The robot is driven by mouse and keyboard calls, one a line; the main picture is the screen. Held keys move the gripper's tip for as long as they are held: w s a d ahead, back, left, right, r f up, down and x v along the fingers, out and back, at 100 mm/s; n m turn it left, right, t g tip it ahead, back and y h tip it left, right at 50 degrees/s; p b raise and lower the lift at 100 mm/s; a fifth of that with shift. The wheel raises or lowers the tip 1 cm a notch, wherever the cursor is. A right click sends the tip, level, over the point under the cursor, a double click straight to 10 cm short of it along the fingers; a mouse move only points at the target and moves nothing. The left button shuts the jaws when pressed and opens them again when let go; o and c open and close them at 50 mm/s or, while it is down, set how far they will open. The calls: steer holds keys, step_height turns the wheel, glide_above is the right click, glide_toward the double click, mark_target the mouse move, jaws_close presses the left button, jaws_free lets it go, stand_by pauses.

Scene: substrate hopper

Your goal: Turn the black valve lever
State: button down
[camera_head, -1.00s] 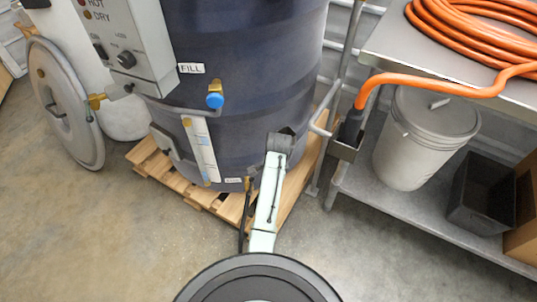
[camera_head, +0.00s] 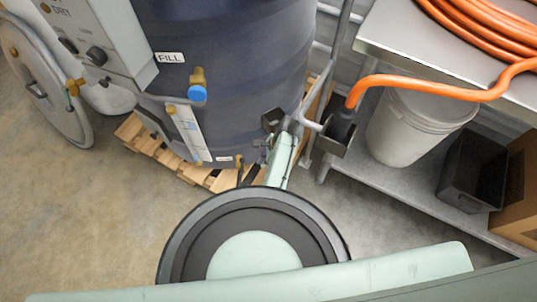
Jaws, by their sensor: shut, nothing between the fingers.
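A thin black bar, which looks like the black valve lever (camera_head: 240,174), slants down beside the brass fitting low on the dark blue tank (camera_head: 225,75). It is partly hidden behind my arm. My gripper (camera_head: 270,122) is the small dark part at the far end of my pale green arm, close to the tank's lower right side and up and right of the bar. It is small and seen from behind; it is shut and holds nothing. I cannot tell whether it touches the lever or the tank.
The tank stands on a wooden pallet (camera_head: 160,155). A blue-knobbed fill valve (camera_head: 198,94) sticks out in front. To the right are a steel pipe, a holder with the orange hose (camera_head: 430,88), a shelf with a white bucket (camera_head: 412,125) and a black bin (camera_head: 472,170).

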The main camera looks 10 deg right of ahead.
mark_target(242, 165)
steer(key=shift+w+a+f+p, duration=0.1)
steer(key=shift+a+f+p, duration=0.15)
steer(key=shift+a, duration=0.5)
steer(key=shift+w+a+f+p, duration=0.1)
steer(key=shift+a+f+p, duration=0.15)
steer(key=shift+a, duration=0.55)
steer(key=shift+w+a+f+p, duration=0.15)
steer(key=shift+a+p, duration=0.1)
steer(key=shift+a, duration=0.5)
steer(key=shift+s, duration=0.1)
